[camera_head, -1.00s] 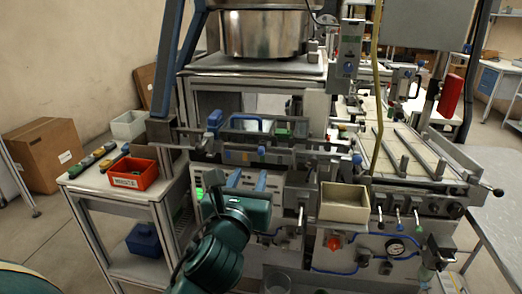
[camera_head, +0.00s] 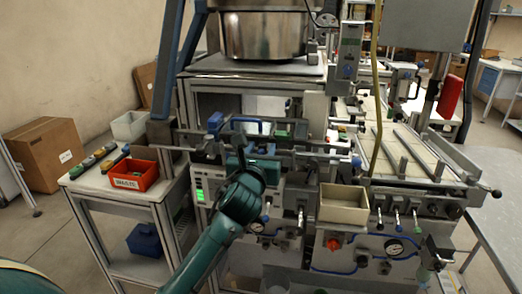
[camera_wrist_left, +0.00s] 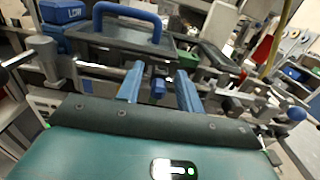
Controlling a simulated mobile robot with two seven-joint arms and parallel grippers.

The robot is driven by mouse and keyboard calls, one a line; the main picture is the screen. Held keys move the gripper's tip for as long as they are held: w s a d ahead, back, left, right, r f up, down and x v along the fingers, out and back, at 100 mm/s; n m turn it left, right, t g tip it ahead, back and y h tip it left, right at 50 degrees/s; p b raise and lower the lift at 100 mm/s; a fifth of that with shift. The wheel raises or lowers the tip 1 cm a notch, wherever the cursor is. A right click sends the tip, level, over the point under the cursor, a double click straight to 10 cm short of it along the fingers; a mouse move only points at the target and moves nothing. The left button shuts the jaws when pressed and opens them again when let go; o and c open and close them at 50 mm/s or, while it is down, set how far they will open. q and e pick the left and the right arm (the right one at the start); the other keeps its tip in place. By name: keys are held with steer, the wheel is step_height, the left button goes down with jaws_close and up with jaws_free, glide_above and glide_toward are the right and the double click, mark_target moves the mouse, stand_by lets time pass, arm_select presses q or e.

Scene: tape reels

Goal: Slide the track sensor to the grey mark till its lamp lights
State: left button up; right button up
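My left gripper (camera_wrist_left: 159,70) shows two blue fingers apart with a gap between them in the left wrist view. A small blue knob (camera_wrist_left: 158,88) on the machine's front rail shows between the fingers; I cannot tell whether they touch it, or whether it belongs to the track sensor. In the head view the left gripper (camera_head: 252,155) is at the front rail, its fingertips mostly hidden by its own body. A lit green indicator (camera_head: 200,195) shows on a box left of my wrist. I cannot make out the grey mark. My right gripper is not in view.
A blue handle (camera_wrist_left: 128,15) stands behind the rail. A beige bin (camera_head: 344,205) is right of my arm. A red box (camera_head: 133,174) sits on the side cart at left. A metal bowl (camera_head: 265,36) stands above. Levers and a gauge (camera_head: 393,248) are at lower right.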

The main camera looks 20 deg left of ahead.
arm_select(q)
steer(key=shift+c, duration=0.2)
jaws_close()
stand_by(0.3)
steer(key=shift+d, duration=0.35)
steer(key=d, duration=0.2)
steer(key=w+d+p, duration=0.1)
steer(key=d, duration=0.1)
